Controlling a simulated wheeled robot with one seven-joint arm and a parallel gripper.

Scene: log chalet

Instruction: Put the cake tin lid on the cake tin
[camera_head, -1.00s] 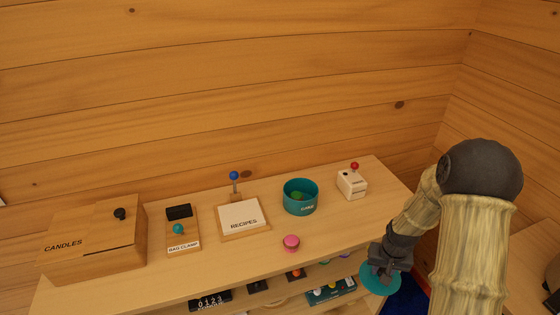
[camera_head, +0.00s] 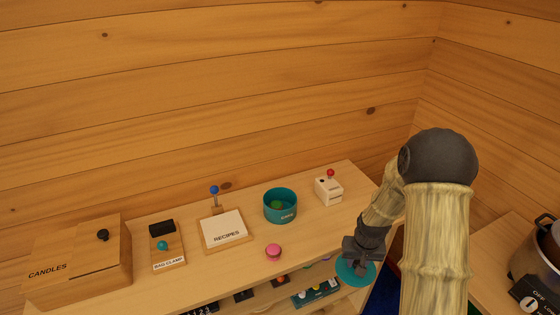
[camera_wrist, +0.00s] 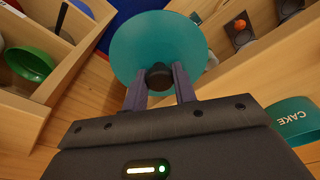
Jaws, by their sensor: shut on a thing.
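The cake tin (camera_head: 281,207) is an open teal round tin on the shelf top, with something green inside. It also shows at the right edge of the wrist view (camera_wrist: 296,120), with its CAKE label. The cake tin lid (camera_head: 352,279) is a teal disc with a dark knob. In the wrist view the lid (camera_wrist: 150,38) is in front of my fingers. My gripper (camera_wrist: 160,82) is shut on the lid's knob. In the head view my gripper (camera_head: 356,258) holds the lid off the front right edge of the shelf top, right of and nearer than the tin.
A pink knob-like thing (camera_head: 273,252) sits in front of the tin. A white box with a red knob (camera_head: 328,188) stands right of the tin. The recipes board (camera_head: 224,230), bag clamp board (camera_head: 166,246) and candles box (camera_head: 75,262) stand to the left. A pot (camera_head: 540,250) is at far right.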

